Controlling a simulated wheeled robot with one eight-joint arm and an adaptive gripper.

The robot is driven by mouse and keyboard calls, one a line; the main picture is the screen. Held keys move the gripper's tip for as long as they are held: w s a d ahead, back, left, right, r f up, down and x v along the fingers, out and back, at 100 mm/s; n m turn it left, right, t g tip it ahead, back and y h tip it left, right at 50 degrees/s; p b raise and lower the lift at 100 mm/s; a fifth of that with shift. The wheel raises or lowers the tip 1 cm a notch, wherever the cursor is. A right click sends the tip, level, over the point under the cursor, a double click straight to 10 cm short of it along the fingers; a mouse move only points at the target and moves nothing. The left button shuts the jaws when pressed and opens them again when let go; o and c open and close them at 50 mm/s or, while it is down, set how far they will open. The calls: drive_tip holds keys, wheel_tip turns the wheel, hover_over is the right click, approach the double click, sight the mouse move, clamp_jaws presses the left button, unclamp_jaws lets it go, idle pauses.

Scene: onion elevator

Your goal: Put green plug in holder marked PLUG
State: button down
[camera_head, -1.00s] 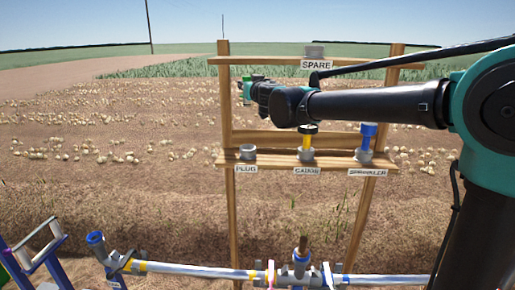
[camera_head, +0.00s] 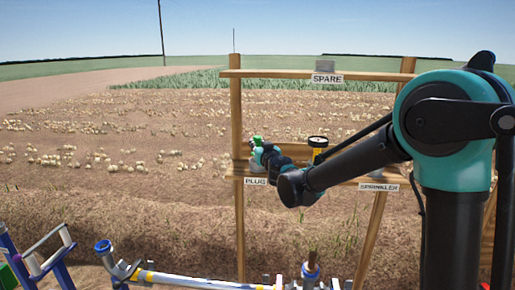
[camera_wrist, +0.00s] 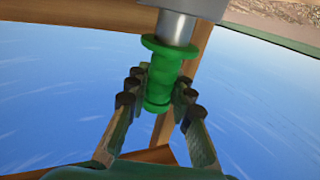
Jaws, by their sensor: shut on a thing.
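The green plug (camera_head: 257,141) is in my gripper (camera_head: 259,150), over the shelf spot with the PLUG label (camera_head: 256,181). In the wrist view the green plug (camera_wrist: 163,76) sits between both fingers of my gripper (camera_wrist: 158,90), which is shut on it. A grey metal stem (camera_wrist: 178,28) extends from the plug's flange to a wider grey piece (camera_wrist: 170,4) at the top edge, which looks like the holder. I cannot tell whether the stem is inside it or just in front. The holder is mostly hidden in the head view.
The SPRINKLER label (camera_head: 379,187) is farther right; my arm hides the shelf there. The SPARE holder (camera_head: 325,67) is on the top rail. Pipework (camera_head: 190,280) runs low in front.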

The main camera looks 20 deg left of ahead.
drive_tip(key=shift+f, duration=0.7)
drive_tip(key=shift+f, duration=0.35)
drive_tip(key=c, duration=1.3)
unclamp_jaws()
drive_tip(key=shift+r, duration=0.1)
drive_tip(key=shift+r, duration=0.35)
drive_tip(key=v, duration=1.2)
drive_tip(key=shift+f, duration=0.1)
